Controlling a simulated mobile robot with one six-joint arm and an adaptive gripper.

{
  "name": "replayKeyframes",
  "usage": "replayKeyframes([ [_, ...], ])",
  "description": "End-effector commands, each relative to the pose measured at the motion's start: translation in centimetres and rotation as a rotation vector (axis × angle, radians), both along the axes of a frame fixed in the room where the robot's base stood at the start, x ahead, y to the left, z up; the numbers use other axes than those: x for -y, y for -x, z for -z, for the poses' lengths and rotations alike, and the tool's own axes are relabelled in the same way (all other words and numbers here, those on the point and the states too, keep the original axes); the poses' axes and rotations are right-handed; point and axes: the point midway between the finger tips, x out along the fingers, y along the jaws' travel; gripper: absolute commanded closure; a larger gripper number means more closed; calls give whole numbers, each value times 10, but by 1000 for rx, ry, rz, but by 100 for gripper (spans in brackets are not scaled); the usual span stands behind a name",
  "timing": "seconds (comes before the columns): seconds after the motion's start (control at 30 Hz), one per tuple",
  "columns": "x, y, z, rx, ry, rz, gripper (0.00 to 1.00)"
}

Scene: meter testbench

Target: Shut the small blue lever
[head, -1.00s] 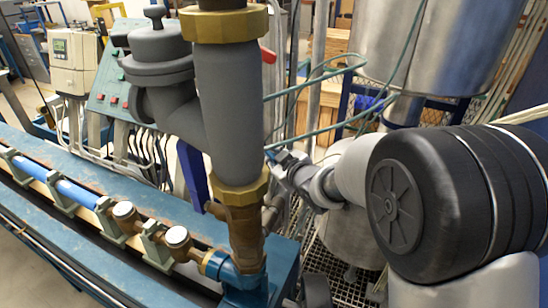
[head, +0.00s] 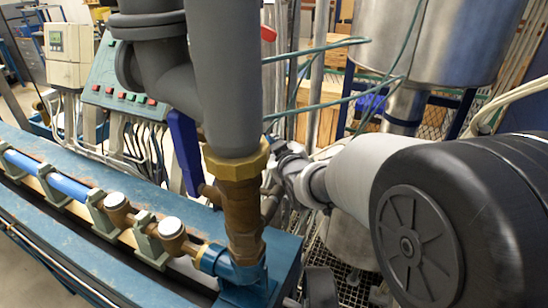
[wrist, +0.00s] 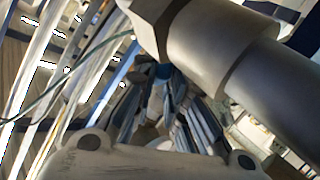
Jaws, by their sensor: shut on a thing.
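In the wrist view my gripper (wrist: 160,85) reaches away from the camera, its dark fingers closing in around a small patch of blue, the small blue lever (wrist: 164,71). The fingers hide most of that lever, so its angle cannot be told. In the head view my gripper is mostly hidden behind the grey vertical pipe and its brass fitting; only my wrist links show right of the pipe. A larger blue lever (head: 184,150) hangs upright left of the pipe, apart from my arm.
The grey pipe (head: 226,80) with its brass nut (head: 237,160) stands close to my arm. A pipe also crosses the upper right of the wrist view (wrist: 215,45). The blue bench (head: 75,165) carries a blue tube line. Thin green pipes (head: 330,108) and steel tanks (head: 433,35) stand behind.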

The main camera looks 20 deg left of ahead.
Motion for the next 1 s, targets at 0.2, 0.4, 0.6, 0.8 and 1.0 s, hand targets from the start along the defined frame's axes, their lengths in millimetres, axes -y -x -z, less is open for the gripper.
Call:
replayKeyframes([
  [0.2, -2, 1, -2, 3, -35, 60, 100],
  [0.4, 0, 1, -2, 4, -39, 73, 100],
  [0.6, 0, 1, -2, 4, -39, 73, 87],
  [0.8, 0, 1, -1, 3, -38, 72, 74],
  [1.0, 0, 1, -1, 2, -38, 72, 68],
])
